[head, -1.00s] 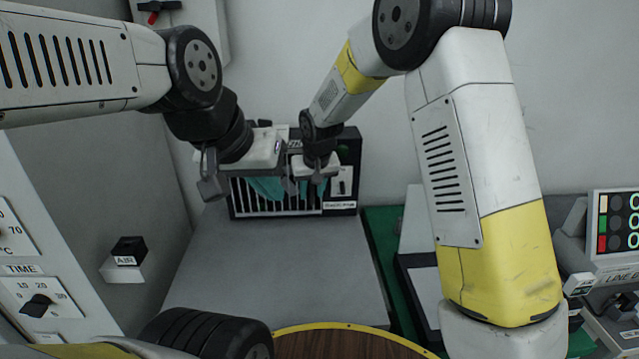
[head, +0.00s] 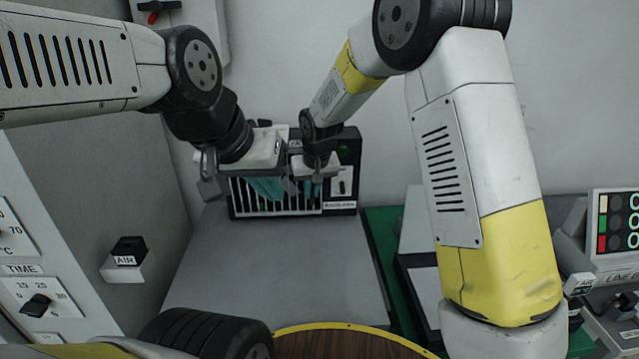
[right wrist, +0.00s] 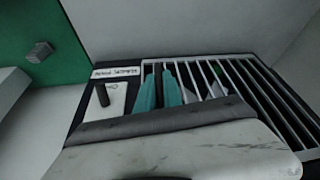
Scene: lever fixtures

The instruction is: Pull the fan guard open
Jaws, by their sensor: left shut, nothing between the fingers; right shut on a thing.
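The fan guard (head: 240,199) is a panel of white upright bars on the front of a black box (head: 352,150) at the back of the grey surface. Its bars also show in the right wrist view (right wrist: 268,98). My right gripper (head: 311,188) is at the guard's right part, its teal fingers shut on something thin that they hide. These fingers also show in the right wrist view (right wrist: 158,88), against the guard's edge. My left gripper (head: 266,188) is shut and empty in front of the bars, left of the right one. I cannot tell whether it touches them.
A white switch plate (head: 342,183) with a label below sits right of the guard. A black AIR knob (head: 129,249) is on the left wall. The grey surface (head: 275,265) in front is clear. A display panel (head: 616,225) stands far right.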

